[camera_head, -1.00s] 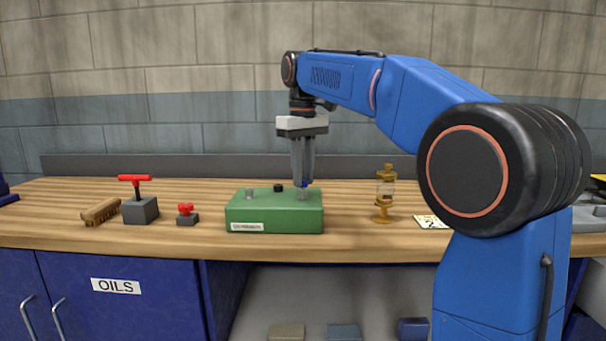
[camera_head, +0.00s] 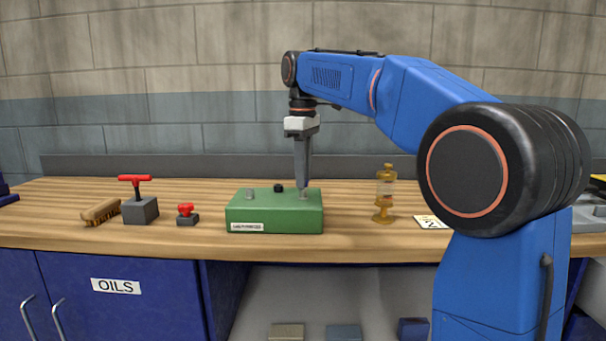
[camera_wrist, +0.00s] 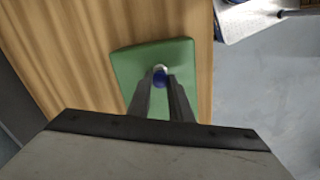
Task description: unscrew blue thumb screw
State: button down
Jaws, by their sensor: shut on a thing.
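The blue thumb screw (camera_wrist: 159,80) shows in the wrist view as a small blue head on top of the green box. My gripper (camera_wrist: 160,84) points straight down with its fingertips at the screw head, shut on it. In the head view my gripper (camera_head: 303,186) stands over the right part of the green box (camera_head: 275,214), and the blue head is hidden behind the fingers. A grey post shows at the fingertips. The green box carries a white label on its front and also shows in the wrist view (camera_wrist: 185,60).
On the box top are a grey knob (camera_head: 249,193) and a black knob (camera_head: 278,188). To the left are a brush (camera_head: 101,211), a grey block with a red T-handle (camera_head: 140,210) and a small red-knobbed block (camera_head: 187,215). An amber oiler (camera_head: 384,195) stands right.

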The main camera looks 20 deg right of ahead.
jog(key=shift+n, duration=1.2)
jog(key=shift+n, duration=2.3)
jog(key=shift+n, duration=2.3)
